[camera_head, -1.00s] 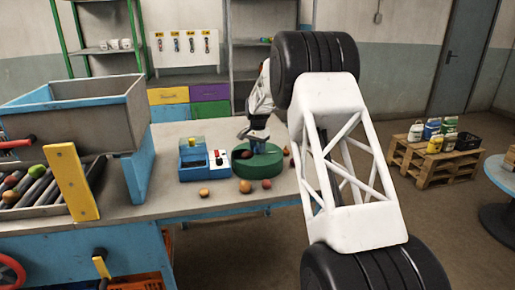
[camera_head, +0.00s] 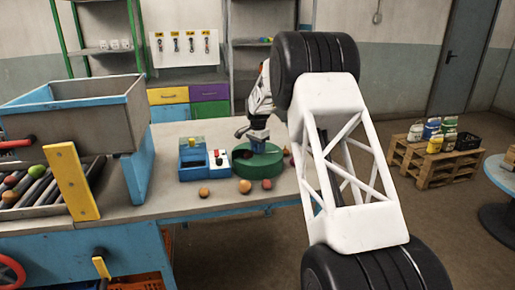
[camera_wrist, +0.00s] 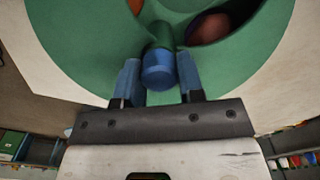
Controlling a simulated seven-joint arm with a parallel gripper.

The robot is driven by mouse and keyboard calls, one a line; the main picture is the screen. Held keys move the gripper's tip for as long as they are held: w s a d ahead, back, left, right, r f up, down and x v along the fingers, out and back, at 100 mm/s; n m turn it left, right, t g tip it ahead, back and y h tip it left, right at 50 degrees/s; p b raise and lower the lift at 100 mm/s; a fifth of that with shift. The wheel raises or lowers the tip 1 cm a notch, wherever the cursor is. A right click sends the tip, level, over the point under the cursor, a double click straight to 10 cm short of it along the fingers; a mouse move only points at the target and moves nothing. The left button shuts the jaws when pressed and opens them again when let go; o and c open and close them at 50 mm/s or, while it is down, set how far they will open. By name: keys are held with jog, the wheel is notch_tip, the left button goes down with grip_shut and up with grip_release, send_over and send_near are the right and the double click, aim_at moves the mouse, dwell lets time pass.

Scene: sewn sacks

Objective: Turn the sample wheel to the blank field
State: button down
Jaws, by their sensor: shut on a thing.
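The green sample wheel (camera_head: 262,168) stands on the grey table, and its round green top (camera_wrist: 105,65) fills much of the wrist view. A blue-capped peg (camera_wrist: 159,72) rises from the wheel. My gripper (camera_wrist: 160,84) is shut on this peg, with a blue finger on each side. In the head view my gripper (camera_head: 258,140) is over the wheel, and my arm partly hides the wheel's right side. A dark opening in the wheel holds a reddish-brown round thing (camera_wrist: 210,27). I cannot make out a blank field.
A blue box with a white panel (camera_head: 205,162) stands just left of the wheel. Several small fruits, one a brown one (camera_head: 245,186), lie loose around it. A grey bin (camera_head: 75,115) and rollers stand at the left.

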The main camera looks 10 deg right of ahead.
jog(key=c, duration=0.7)
grip_release()
jog(key=shift+c, duration=0.2)
jog(key=shift+r, duration=0.15)
jog(key=shift+r, duration=3.8)
